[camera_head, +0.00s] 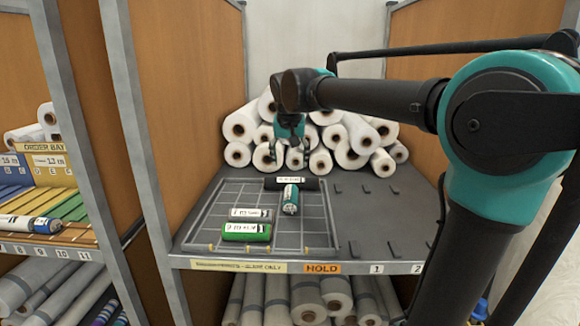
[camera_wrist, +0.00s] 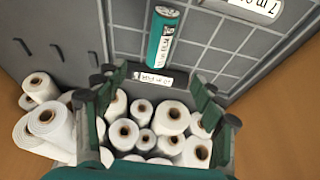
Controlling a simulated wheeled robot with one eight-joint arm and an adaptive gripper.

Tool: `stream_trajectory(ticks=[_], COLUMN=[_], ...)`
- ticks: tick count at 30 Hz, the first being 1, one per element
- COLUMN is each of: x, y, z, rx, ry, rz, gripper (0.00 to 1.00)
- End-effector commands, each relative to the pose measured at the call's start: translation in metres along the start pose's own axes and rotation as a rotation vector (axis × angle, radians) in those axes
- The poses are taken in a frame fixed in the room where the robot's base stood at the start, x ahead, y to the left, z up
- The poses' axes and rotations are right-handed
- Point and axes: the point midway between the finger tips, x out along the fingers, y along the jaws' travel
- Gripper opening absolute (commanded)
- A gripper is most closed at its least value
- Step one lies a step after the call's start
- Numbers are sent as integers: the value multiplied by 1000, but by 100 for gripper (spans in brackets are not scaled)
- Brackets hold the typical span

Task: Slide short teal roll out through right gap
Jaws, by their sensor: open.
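The short teal roll (camera_head: 291,199) lies lengthwise, front to back, on the gridded tray (camera_head: 318,232) in the head view, with a white label on top. It also shows in the wrist view (camera_wrist: 163,38). A black roll (camera_head: 284,183) lies crosswise just behind its far end. A grey-white roll (camera_head: 250,214) and a green roll (camera_head: 247,232) lie crosswise to its left. My gripper (camera_head: 291,152) is open and empty, behind and above the black roll. In the wrist view its fingers (camera_wrist: 152,88) spread apart on the near side of the black roll.
White rolls (camera_head: 322,160) are stacked at the back of the shelf, close behind my gripper. The grid right of the teal roll is clear. Beyond it lies grey shelf (camera_head: 375,215) with small dark pegs. Wooden partitions (camera_head: 180,100) stand on both sides.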

Motion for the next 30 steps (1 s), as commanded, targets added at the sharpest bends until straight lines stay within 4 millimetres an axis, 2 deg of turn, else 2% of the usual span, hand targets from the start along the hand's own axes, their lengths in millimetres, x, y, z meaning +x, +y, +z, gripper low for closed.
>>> stream_trajectory(ticks=[5,24,30], x=[15,128,156], y=[0,0,0], z=[0,0,0], rx=[-6,-4,-3], ry=[1,0,0], rz=[0,0,0], gripper=[69,69,69])
